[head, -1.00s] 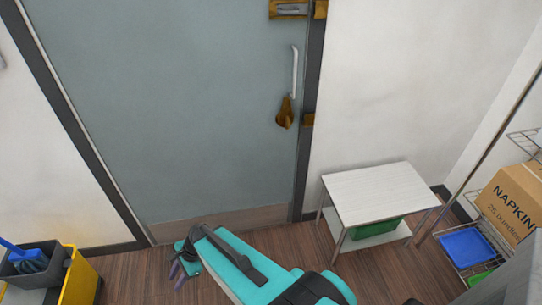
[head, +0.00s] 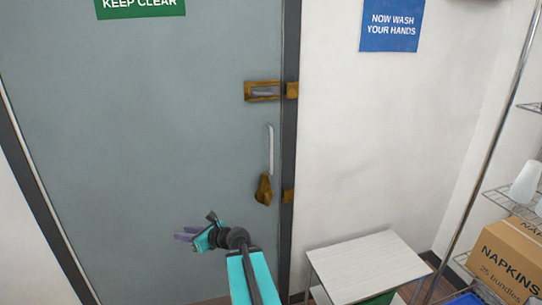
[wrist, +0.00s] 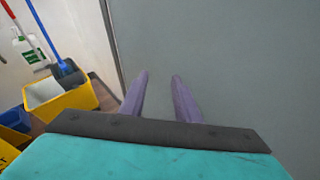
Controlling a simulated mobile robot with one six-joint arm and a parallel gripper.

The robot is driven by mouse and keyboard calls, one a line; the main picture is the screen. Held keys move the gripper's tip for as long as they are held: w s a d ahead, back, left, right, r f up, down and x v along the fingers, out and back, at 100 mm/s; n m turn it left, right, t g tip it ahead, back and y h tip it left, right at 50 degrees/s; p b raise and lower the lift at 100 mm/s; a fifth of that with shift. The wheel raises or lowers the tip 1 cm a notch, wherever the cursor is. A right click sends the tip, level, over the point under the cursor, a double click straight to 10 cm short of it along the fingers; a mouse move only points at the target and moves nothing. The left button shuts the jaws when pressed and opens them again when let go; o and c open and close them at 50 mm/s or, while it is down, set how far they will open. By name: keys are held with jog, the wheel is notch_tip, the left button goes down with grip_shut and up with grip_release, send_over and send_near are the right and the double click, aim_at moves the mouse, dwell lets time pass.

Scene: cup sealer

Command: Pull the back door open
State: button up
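The back door (head: 150,120) is a grey-blue panel in a dark frame, and it looks shut. A pale vertical pull handle (head: 270,150) is near its right edge. A brass bolt (head: 263,91) sits above the handle, with a brass piece on the frame beside it. A brass knob or lever (head: 264,190) is below the handle. My gripper (head: 186,235) is in front of the door, left of and lower than the handle, pointing left. In the wrist view its two purple fingers (wrist: 160,95) are apart with nothing between them, and the door panel (wrist: 240,60) fills the right side.
A small white table (head: 368,268) stands right of the door against the wall. A wire shelf with a napkins box (head: 510,260) is at the far right. A yellow mop bucket (wrist: 62,98) stands left of the door.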

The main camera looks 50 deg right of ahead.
jog(key=s+d+r+m+t+h, duration=0.2)
jog(key=s+d+r+h, duration=0.1)
jog(key=d+r, duration=0.6)
jog(key=m+h+b, duration=0.3)
jog(key=h, duration=0.4)
send_near(272, 151)
jog(key=v, duration=0.3)
jog(key=shift+s+d+f+m, duration=0.15)
jog(key=shift+s+m, duration=0.05)
jog(key=shift+m, duration=0.1)
jog(key=shift+w, duration=0.1)
jog(key=shift+p+x, duration=1.1)
jog(key=shift+x, duration=5.8)
jog(key=shift+c, duration=0.4)
grip_shut()
